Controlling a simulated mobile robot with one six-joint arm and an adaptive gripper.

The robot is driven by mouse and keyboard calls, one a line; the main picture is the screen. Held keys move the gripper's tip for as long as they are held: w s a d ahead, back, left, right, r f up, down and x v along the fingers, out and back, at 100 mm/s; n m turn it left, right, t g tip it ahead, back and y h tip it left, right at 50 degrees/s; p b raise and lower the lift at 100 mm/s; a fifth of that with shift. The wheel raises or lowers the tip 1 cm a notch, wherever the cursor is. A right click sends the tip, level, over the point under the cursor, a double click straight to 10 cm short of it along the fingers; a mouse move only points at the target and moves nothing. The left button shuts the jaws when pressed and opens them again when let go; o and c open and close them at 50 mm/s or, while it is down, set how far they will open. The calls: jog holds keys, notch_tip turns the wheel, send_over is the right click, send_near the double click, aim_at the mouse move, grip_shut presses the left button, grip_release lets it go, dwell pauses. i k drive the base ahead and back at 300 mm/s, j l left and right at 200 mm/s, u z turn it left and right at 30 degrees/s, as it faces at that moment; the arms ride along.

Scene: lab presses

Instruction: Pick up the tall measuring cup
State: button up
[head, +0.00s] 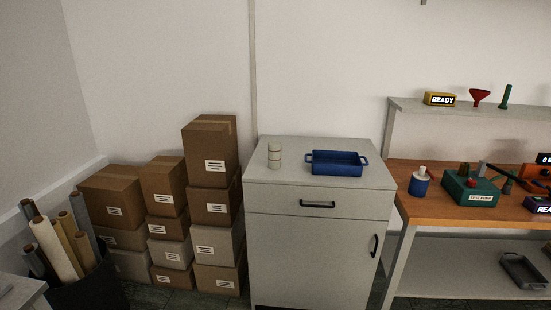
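A small, upright, pale cylinder with darker bands, which looks like the tall measuring cup (274,156), stands on the left part of the grey cabinet's top (290,179). It is too small in the head view to make out a handle or markings. It stands apart from a blue tray (336,169) to its right. My gripper is not in view.
Stacked cardboard boxes (210,150) rise left of the cabinet, some above its top. Rolls (55,248) stand in a dark bin at the far left. Right is a wooden workbench (440,212) with a blue container (419,186), a green test pump (468,189) and a shelf (420,108).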

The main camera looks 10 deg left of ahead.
aim_at(274, 147)
jog(key=i+j, duration=0.3)
jog(key=i, duration=0.2)
jog(key=i+j, duration=0.3)
jog(key=i, duration=0.2)
